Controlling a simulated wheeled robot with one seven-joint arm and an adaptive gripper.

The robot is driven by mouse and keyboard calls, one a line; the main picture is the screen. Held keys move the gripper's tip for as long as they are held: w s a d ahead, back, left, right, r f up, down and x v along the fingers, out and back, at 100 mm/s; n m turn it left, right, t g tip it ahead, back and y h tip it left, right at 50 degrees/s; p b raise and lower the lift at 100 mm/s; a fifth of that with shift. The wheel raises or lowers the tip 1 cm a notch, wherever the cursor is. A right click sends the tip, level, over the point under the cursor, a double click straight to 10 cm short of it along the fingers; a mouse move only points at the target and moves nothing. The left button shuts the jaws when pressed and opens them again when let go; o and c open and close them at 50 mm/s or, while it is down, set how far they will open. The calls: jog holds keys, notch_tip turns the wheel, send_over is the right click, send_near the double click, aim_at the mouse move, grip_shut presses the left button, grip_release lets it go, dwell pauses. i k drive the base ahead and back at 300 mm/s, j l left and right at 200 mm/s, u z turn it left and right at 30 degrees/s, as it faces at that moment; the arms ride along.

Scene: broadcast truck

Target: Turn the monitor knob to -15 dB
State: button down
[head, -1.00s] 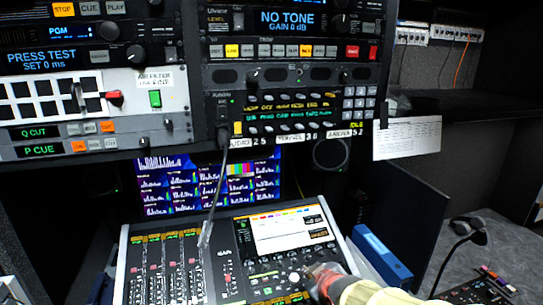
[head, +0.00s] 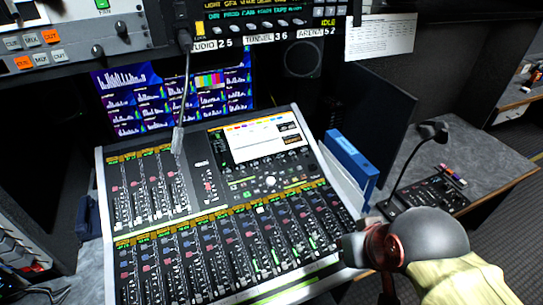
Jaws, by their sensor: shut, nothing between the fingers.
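A large mixing console (head: 208,222) with rows of faders fills the middle of the head view. A pale round knob (head: 271,181) stands on its upper right panel, below the console's white screen (head: 255,143). Small dark knobs sit around it. No monitor label or dB scale is readable, so I cannot tell which knob is the monitor knob. My gripper (head: 356,249) is at the console's lower right edge, shut and empty, to the right of and nearer than the pale knob. It appears apart from that knob. Its fingertips are hard to make out.
A gooseneck microphone (head: 180,135) hangs over the console's left faders. A blue binder (head: 350,157) stands at the console's right, beside a dark panel (head: 370,118). A desk microphone (head: 432,132) stands farther right. The equipment rack (head: 265,22) overhangs the back.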

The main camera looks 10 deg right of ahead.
aim_at(270, 181)
jog(key=i+j+u, duration=0.1)
jog(key=j+u, duration=0.2)
jog(key=u, duration=0.2)
jog(key=i+j+u, duration=0.1)
jog(key=j+u, duration=0.2)
jog(key=u, duration=0.2)
